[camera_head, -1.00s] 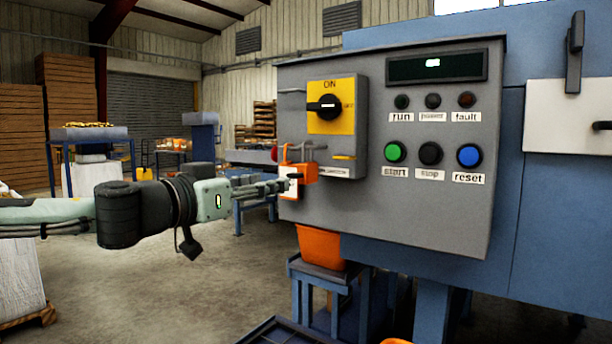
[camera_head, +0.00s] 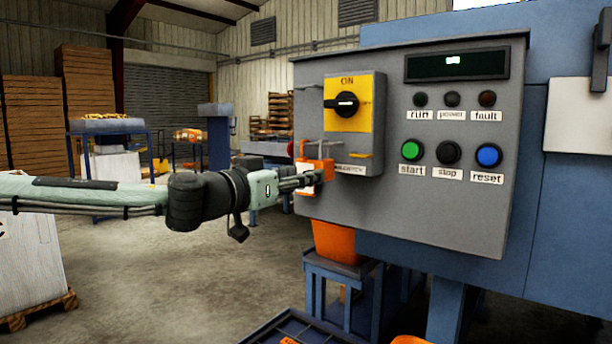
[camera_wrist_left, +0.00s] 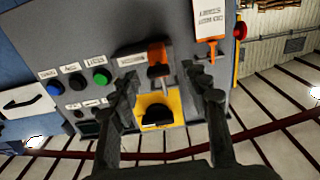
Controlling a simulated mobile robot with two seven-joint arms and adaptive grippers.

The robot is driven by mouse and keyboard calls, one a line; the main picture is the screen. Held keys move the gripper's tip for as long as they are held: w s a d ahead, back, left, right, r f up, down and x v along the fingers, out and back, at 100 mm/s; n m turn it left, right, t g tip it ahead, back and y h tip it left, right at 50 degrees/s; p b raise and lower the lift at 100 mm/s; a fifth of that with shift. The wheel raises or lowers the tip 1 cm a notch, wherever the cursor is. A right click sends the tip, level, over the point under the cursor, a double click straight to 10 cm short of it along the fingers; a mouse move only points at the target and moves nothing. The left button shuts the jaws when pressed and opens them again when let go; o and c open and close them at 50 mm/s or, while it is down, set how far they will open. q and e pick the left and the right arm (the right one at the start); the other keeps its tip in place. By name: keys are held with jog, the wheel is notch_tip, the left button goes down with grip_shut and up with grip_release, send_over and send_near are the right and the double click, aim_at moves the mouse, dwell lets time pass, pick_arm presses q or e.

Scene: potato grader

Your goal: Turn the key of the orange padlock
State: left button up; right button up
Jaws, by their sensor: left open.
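The orange padlock (camera_head: 326,164) hangs at the lower left of the grey switch box, below the black rotary switch (camera_head: 346,103) on its yellow plate. A white and orange tag (camera_head: 306,186) hangs beside it. My left gripper (camera_head: 314,180) reaches in from the left, its fingertips close to the padlock and partly covering it. In the left wrist view, which is upside down, the padlock (camera_wrist_left: 157,52) lies between the two spread fingers (camera_wrist_left: 163,82). I cannot tell whether they touch it. The key is not clearly distinguishable. My right gripper is out of view.
The grey control panel (camera_head: 400,218) carries green, black and blue buttons to the right. An orange bin (camera_head: 338,242) stands below the panel on a blue stand (camera_head: 345,272).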

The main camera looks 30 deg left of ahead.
pick_arm(q)
jog(key=shift+w+d, duration=0.25)
jog(key=shift+w, duration=0.65)
grip_shut()
